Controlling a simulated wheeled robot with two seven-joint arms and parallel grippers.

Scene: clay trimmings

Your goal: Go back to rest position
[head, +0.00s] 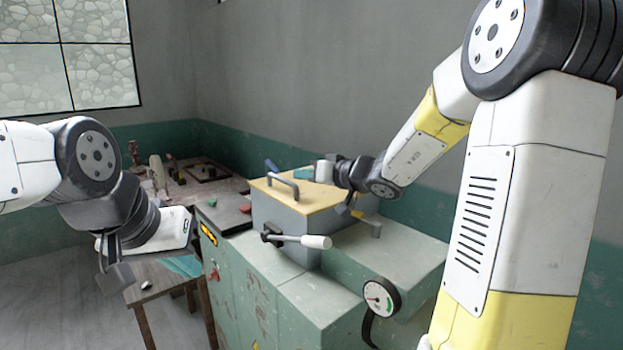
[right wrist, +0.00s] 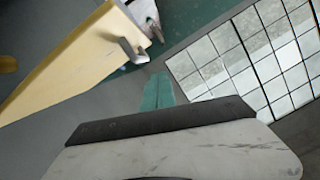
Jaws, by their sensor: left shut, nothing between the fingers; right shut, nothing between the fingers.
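My right gripper (head: 303,174) is at the far end of the right arm, by the back of a grey box with a yellow lid. Its teal fingers (right wrist: 157,92) are together and empty in the right wrist view. I cannot tell how far they are from the lid.
The grey box (head: 283,226) with its yellow lid (head: 272,188) stands on a worn green cabinet (head: 300,299). A white-handled lever (head: 302,241) and a round gauge (head: 381,298) jut forward. The wooden table (head: 150,287) is at the left. A cluttered bench (head: 190,187) stands behind.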

